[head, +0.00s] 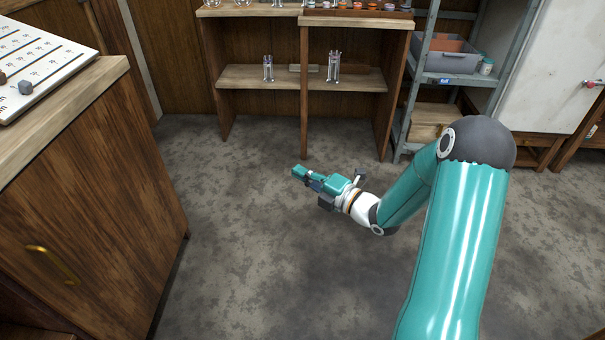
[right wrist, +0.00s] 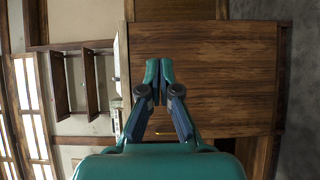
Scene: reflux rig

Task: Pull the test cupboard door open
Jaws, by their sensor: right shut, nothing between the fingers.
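A brown wooden cupboard (head: 105,190) with a pale worktop stands at the left of the head view. A brass bar handle (head: 52,263) sits on its face, low and near the left edge of the picture. The face looks flush, with no open gap visible. My right gripper (head: 298,170) is shut and empty, held over the floor to the right of the cupboard and well apart from the handle. In the right wrist view the closed fingertips (right wrist: 159,68) stand in front of a brown wooden panel (right wrist: 225,75), with a gap I cannot judge. My left gripper is out of view.
A white board (head: 45,62) lies on the worktop. At the back stand a wooden shelf unit (head: 305,100) with glassware and a grey metal rack (head: 405,125) with a grey bin (head: 452,63). The grey floor (head: 250,240) between is clear.

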